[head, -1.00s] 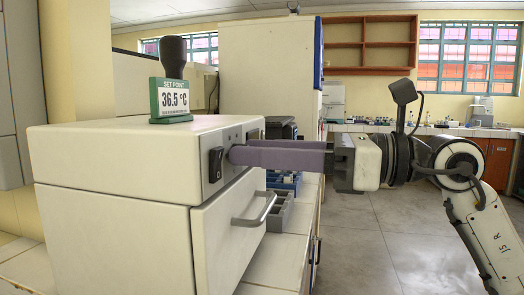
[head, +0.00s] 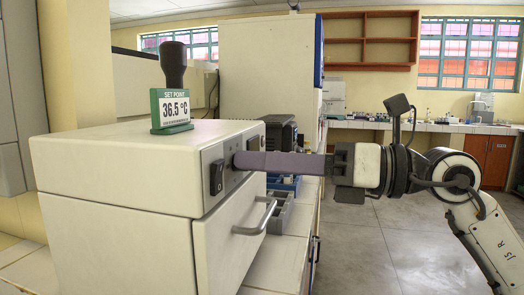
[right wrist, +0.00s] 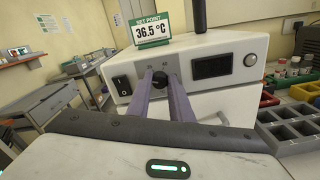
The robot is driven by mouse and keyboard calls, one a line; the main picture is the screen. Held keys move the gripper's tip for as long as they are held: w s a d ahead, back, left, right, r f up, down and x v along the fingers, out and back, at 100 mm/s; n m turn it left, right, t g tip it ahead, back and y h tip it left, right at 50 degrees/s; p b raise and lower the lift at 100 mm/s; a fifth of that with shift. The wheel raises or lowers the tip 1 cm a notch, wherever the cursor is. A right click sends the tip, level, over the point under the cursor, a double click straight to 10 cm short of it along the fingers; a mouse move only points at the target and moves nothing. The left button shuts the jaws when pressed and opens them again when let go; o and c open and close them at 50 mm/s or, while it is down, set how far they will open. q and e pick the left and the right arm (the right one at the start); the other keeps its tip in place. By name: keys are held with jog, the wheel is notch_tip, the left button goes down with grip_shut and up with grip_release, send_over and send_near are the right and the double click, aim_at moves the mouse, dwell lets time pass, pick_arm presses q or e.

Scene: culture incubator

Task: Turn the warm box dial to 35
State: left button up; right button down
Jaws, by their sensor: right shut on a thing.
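The warm box (head: 120,165) is a cream cabinet at the left of the head view. It also shows in the right wrist view (right wrist: 205,60). Its dark dial (right wrist: 160,80) is on the front panel, with small marks above it too blurred to read for certain. My right gripper (head: 242,160) is shut on the dial, one purple finger on each side in the right wrist view (right wrist: 160,82). In the head view the fingers hide the dial. A green-framed sign (head: 171,110) on top reads "SET POINT 36.5 °C". My left gripper is not in view.
The door handle (head: 262,218) juts out below. Compartment trays (right wrist: 300,130) stand beside the box.

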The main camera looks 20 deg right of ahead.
jog(key=m+p, duration=0.2)
jog(key=m, duration=0.1)
jog(key=shift+r, duration=0.15)
jog(key=shift+m+p, duration=1.1)
jog(key=shift+m, duration=0.1)
jog(key=shift+m+p, duration=0.8)
jog(key=shift+m, duration=0.1)
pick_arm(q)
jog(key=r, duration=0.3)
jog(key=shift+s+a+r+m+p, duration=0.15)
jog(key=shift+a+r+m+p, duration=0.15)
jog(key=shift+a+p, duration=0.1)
pick_arm(e)
jog(key=shift+m, duration=0.4)
jog(key=shift+f, duration=0.2)
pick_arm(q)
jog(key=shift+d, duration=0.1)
pick_arm(e)
jog(key=c, duration=1.6)
grip_release()
